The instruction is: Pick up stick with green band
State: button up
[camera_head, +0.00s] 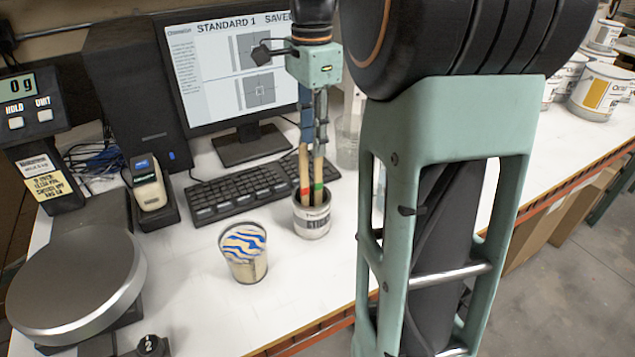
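Two wooden sticks stand in a small white can (312,222) on the table. The stick with the green band (318,178) is on the right, and the stick with the red band (304,172) is on the left. My gripper (314,147) points down directly above the can, with its fingertips at the upper ends of the sticks. The fingers overlap the stick tops in this view. I cannot tell whether they are around the green-banded stick, in front of it, or closed on it.
A cup with blue-and-white contents (245,254) stands left of the can. A keyboard (237,190) and monitor (232,65) are behind. A scale with a round plate (75,283) is at left. A clear container (348,143) stands behind the can, partly hidden by my arm.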

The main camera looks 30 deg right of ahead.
aim_at(315, 169)
jog(key=f, duration=0.7)
jog(key=shift+s+d+f, duration=0.1)
jog(key=shift+s+f, duration=0.2)
jog(key=shift+c, duration=0.3)
grip_shut()
